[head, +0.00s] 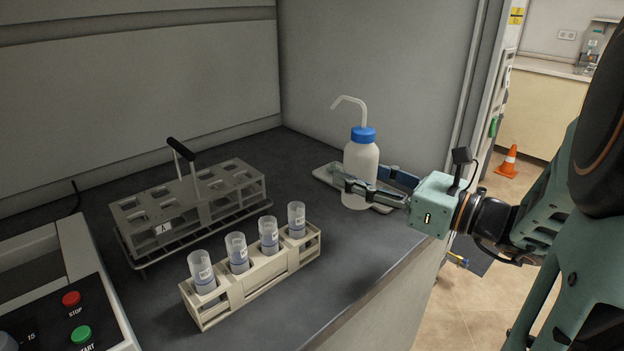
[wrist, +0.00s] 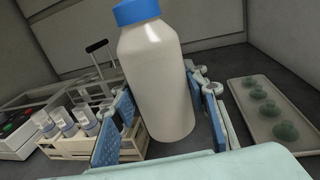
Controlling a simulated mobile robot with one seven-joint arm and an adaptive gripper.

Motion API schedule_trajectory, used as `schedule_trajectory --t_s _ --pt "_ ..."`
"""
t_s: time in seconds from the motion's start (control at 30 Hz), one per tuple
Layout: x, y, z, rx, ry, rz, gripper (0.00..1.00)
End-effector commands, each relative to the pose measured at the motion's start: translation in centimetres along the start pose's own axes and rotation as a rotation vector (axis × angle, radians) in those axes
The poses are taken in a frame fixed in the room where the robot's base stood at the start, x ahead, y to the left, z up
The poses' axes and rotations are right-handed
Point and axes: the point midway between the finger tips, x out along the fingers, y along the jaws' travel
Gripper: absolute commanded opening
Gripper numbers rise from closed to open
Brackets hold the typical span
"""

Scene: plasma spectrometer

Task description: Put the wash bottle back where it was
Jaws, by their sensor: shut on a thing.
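The wash bottle (head: 360,160) is white with a blue cap and a bent spout. It is near the back right of the dark worktop and looks upright. My gripper (head: 364,184) is shut on its lower body, coming from the right. In the wrist view the bottle (wrist: 156,75) is between the blue finger pads of my gripper (wrist: 165,118); its spout is out of frame. In the head view it overlaps a pale tray (head: 323,173). I cannot tell whether its base touches anything.
The pale tray holds several green domed pieces (wrist: 268,106), right of the bottle in the wrist view. A control box (head: 85,290) is front left. Walls close the back.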

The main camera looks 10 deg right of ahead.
Motion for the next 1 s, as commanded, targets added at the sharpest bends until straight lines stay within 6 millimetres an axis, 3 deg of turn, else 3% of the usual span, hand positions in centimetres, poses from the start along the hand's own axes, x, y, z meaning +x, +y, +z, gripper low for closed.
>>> schedule_trajectory --t_s 0.07,0.3,0.57,0.8,1.0 --pt "1.8 -1.0 -1.3 0.001 -0.001 0.005 0.32" --pt "4.3 -2.7 -5.1 0.000 -0.001 0.002 0.32" --pt "5.3 -3.4 -6.5 0.000 -0.001 0.001 0.32" --pt "5.5 -3.5 -9.7 0.001 -0.001 0.001 0.32" --pt "5.5 -3.5 -9.6 -0.002 -0.001 0.001 0.32"
